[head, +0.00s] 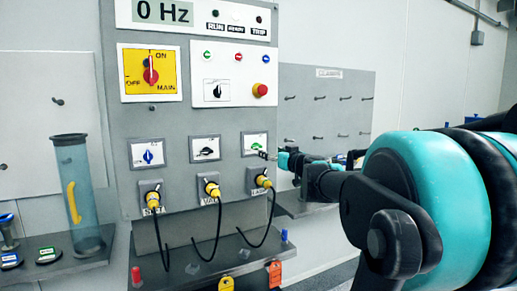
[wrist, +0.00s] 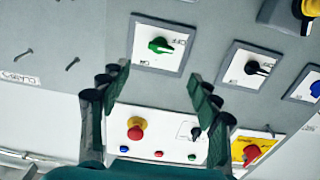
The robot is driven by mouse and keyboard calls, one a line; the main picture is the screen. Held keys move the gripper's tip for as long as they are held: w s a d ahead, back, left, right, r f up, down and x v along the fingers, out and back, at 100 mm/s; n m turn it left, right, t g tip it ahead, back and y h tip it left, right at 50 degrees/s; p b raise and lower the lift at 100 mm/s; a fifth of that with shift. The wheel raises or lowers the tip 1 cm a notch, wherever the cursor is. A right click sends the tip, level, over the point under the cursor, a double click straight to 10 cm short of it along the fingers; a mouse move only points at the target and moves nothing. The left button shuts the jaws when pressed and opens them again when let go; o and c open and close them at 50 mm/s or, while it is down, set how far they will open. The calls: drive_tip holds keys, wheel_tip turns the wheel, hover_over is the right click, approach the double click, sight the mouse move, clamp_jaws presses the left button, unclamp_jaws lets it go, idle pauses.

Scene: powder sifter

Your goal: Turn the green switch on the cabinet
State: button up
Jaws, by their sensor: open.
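The green switch (head: 256,146) is a small knob on a white plate, at the right of a row of three switches on the grey cabinet (head: 190,110). In the wrist view the green switch (wrist: 160,45) shows at the upper middle, with its handle roughly sideways in the picture. My gripper (head: 273,155) is just right of the switch in the head view. In the wrist view my gripper (wrist: 158,80) is open and empty, its two fingers spread to either side below the switch. The fingers look apart from the knob; the exact gap in depth is unclear.
A black switch (head: 206,149) and a blue switch (head: 149,155) sit left of it. Yellow plugs with black cables, such as the right one (head: 262,181), stick out below. A red emergency button (head: 261,90) is above. A hook panel (head: 325,105) stands at the right.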

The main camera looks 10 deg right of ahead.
sight(258, 146)
drive_tip(key=x, duration=1)
drive_tip(key=shift+w+a+f, duration=0.1)
drive_tip(key=shift+w+a, duration=0.05)
drive_tip(key=shift+w, duration=0.25)
drive_tip(key=shift+c, duration=0.2)
drive_tip(key=c, duration=1.1)
